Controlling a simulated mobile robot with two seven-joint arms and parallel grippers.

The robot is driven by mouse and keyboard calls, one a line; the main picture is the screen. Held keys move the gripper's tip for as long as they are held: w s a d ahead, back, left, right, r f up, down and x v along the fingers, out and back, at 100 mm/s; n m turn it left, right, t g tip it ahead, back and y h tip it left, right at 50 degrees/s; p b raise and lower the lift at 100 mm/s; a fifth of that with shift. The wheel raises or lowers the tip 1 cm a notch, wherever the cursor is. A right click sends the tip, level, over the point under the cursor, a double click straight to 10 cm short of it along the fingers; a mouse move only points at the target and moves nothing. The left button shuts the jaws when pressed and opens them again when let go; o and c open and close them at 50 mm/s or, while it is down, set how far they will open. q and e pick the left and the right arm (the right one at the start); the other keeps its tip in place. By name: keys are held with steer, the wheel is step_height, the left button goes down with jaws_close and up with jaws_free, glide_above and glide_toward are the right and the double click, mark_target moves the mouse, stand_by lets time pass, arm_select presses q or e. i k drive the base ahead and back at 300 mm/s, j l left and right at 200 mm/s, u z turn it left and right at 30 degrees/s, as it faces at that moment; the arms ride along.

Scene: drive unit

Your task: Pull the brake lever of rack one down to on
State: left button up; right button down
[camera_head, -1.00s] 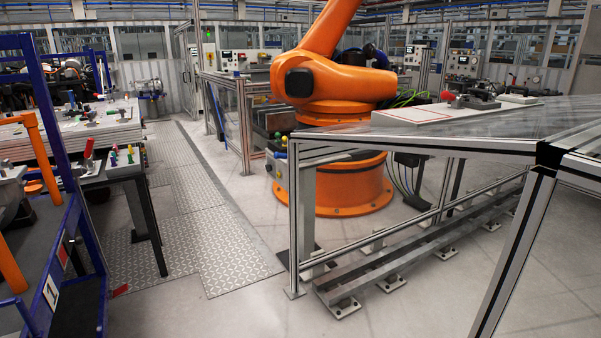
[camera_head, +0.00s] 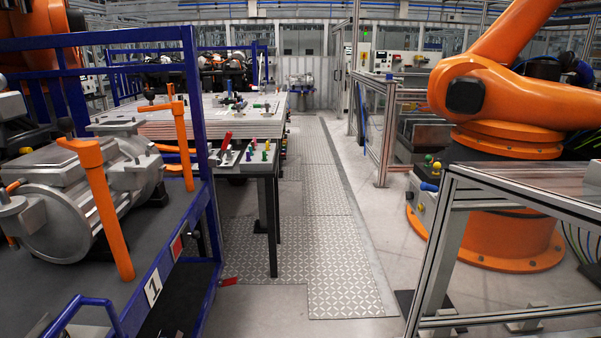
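Rack one is the blue-framed rack (camera_head: 197,130) at the left, with a white label "1" (camera_head: 152,288) on its front edge. A small red lever-like piece (camera_head: 229,281) sticks out to the right near the rack's foot, low above the floor. It looks roughly level, and I cannot tell for sure that it is the brake lever. Its mount is hidden behind the rack's post. Neither of my grippers is in view.
The rack holds a grey metal housing (camera_head: 75,190) and orange posts (camera_head: 103,205). A worktable (camera_head: 200,128) stands behind it. A patterned floor walkway (camera_head: 325,220) runs clear ahead. An orange robot arm (camera_head: 500,100) and an aluminium-framed table (camera_head: 440,240) stand at the right.

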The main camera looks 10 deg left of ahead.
mark_target(224, 145)
steer(key=i+u, duration=0.8)
steer(key=i+l, duration=0.3)
steer(key=i, duration=0.3)
steer(key=i+l+u, duration=0.1)
steer(key=i+l, duration=0.2)
steer(key=i, duration=0.25)
steer(key=i+l, duration=0.35)
steer(key=i, duration=0.25)
steer(key=i+l, duration=0.35)
steer(key=i, duration=0.2)
steer(key=u, duration=0.05)
